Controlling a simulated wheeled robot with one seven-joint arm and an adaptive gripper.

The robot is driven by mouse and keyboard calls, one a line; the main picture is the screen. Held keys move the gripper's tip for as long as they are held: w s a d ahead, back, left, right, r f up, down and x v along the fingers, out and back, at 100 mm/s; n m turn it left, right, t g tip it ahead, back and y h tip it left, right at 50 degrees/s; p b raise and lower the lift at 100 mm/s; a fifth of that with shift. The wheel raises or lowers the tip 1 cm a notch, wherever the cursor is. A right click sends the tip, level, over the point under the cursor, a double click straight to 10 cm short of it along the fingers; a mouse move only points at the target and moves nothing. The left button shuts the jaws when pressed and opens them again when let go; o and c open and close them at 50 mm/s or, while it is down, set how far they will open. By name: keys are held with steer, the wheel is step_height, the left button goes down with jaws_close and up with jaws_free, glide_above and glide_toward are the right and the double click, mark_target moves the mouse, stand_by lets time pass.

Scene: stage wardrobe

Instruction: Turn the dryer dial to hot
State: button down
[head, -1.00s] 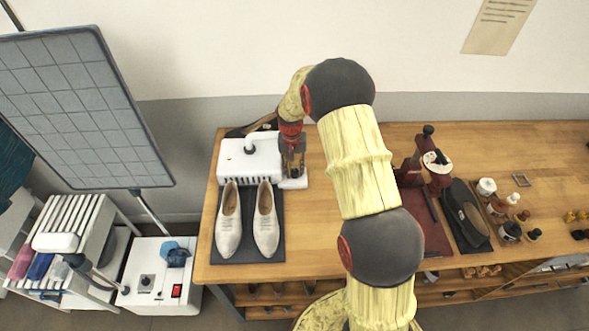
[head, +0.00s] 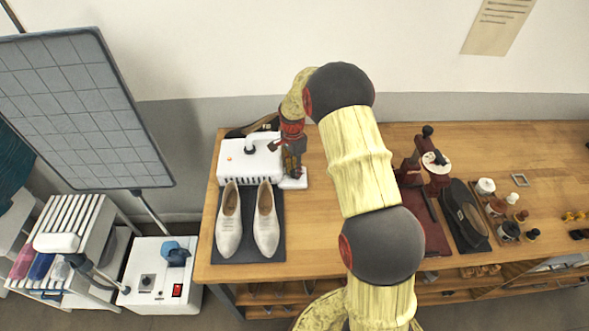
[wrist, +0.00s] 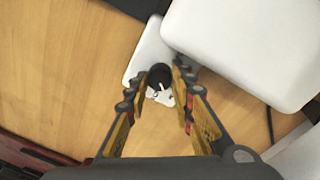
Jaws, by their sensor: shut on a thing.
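The white shoe dryer (head: 236,165) stands at the bench's left end; its white body (wrist: 245,45) fills the upper right of the wrist view. A small pale plate (head: 297,183) sticks out at its right side and carries the round black dial (wrist: 160,73). My gripper (head: 294,174) points down over this plate. In the wrist view my gripper (wrist: 161,80) has its fingers on either side of the dial, shut on it. A pale pointer mark shows by the dial; the plate's markings are too small to read. In the head view my gripper hides the dial.
Cream shoes (head: 228,225) stand on a dark mat (head: 249,248) in front of the dryer. Bare wood (head: 310,230) lies between.

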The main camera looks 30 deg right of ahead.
steer(key=m, duration=0.6)
steer(key=shift+m+p, duration=0.35)
steer(key=shift+m, duration=0.05)
steer(key=shift+r, duration=0.1)
stand_by(0.3)
steer(key=c, duration=1.5)
jaws_free()
step_height(320, 180, up, 12)
steer(key=shift+w+d, duration=0.15)
steer(key=shift+w, duration=0.15)
